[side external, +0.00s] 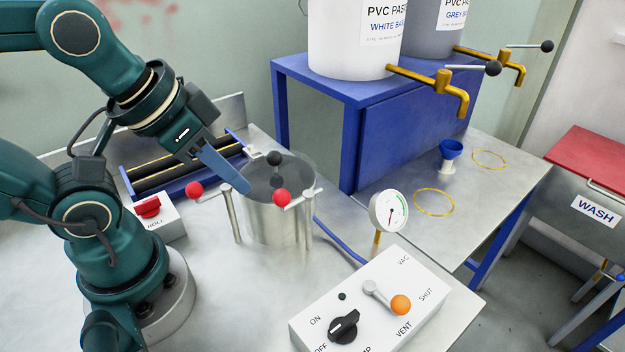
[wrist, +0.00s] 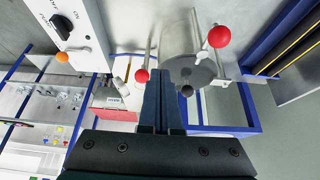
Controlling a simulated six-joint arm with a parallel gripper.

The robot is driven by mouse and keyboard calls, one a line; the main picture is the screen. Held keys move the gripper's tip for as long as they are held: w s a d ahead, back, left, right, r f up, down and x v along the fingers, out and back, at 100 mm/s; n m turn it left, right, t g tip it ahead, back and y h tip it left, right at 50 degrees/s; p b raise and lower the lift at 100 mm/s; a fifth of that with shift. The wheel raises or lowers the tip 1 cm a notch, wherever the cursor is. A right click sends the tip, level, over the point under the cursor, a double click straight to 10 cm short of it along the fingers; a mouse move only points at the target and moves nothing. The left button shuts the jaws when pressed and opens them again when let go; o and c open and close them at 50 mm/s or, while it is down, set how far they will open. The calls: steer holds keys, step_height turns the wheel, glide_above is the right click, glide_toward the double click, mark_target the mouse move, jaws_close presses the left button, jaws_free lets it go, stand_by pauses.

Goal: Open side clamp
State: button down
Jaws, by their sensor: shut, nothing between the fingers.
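A steel pot (side external: 280,225) with a clear lid stands on the metal table, a black knob (side external: 274,158) above the lid. Two clamps with red ball handles stand at its rim: the left red ball (side external: 195,190) and the right red ball (side external: 283,197), each on a lever by a steel post. My gripper (side external: 246,190) is shut and empty, its fingertips over the near side of the lid, between the two balls. In the wrist view the shut fingers (wrist: 163,98) point at the pot; one red ball (wrist: 142,76) is just left of the tips, the other (wrist: 219,36) farther up right.
A control box (side external: 370,305) with a dial and an orange-ended lever stands in front right, a gauge (side external: 389,211) behind it. A box with a red switch (side external: 148,207) and a roller unit (side external: 180,170) lie left. A blue stand (side external: 350,110) with paste buckets rises behind.

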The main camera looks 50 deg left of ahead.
steer(key=s+d+r+m+g+y, duration=0.1)
steer(key=s+d+r+m+g, duration=0.15)
steer(key=m, duration=0.75)
steer(key=s+d+r+m+g+y, duration=0.1)
steer(key=s+r+m+g+y, duration=0.2)
steer(key=m, duration=0.7)
steer(key=w+a+f+h, duration=0.1)
steer(key=a+f, duration=0.5)
steer(key=f, duration=0.2)
steer(key=shift+a, duration=0.15)
steer(key=shift+w+t, duration=0.1)
steer(key=shift+t, duration=0.15)
